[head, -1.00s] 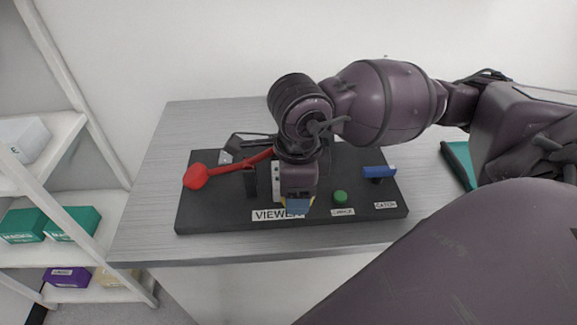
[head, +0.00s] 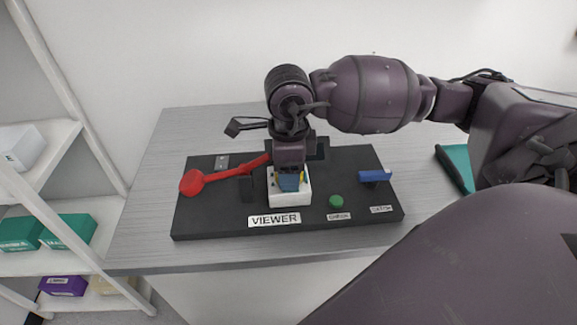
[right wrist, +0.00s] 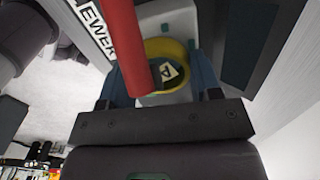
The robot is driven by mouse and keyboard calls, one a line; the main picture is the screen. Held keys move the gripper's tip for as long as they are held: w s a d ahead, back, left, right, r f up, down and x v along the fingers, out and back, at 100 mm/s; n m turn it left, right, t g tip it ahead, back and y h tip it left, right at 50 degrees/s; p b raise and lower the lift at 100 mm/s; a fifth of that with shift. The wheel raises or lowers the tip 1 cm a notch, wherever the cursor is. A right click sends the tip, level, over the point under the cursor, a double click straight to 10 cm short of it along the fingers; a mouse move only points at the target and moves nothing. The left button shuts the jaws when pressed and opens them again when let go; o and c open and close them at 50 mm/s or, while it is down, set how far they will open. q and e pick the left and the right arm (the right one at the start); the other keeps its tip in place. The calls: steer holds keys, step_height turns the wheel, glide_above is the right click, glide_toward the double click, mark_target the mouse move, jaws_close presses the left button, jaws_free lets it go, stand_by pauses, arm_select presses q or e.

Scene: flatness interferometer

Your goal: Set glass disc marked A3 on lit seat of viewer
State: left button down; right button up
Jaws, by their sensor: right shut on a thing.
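The viewer is a dark base (head: 220,218) with a white block (head: 290,200) at its middle. My right gripper (head: 290,184) points down over this block, its blue fingers shut on a yellow-rimmed disc (head: 302,179). In the right wrist view the disc (right wrist: 170,74) lies between the fingertips, with a label showing an A; the rest of the mark is hidden. The white block (right wrist: 184,18) shows behind it. I cannot tell whether disc and block touch, and no lit seat is clearly visible. My left gripper is out of view.
A red lever (head: 220,175) reaches from the left to beside my gripper; it crosses the right wrist view (right wrist: 125,45). A green button (head: 336,201) and blue catch (head: 375,176) sit right of the block. A teal item (head: 455,168) lies at the table's right.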

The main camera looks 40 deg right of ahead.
steer(key=shift+s+f+b, duration=0.25)
steer(key=shift+f+b, duration=0.2)
steer(key=shift+f, duration=0.4)
steer(key=o, duration=1)
steer(key=shift+f, duration=0.1)
steer(key=shift+c, duration=0.2)
steer(key=shift+f, duration=0.1)
steer(key=shift+a, duration=0.1)
steer(key=shift+r, duration=0.45)
step_height(320, 180, up, 13)
steer(key=p, duration=0.2)
steer(key=shift+w, duration=0.25)
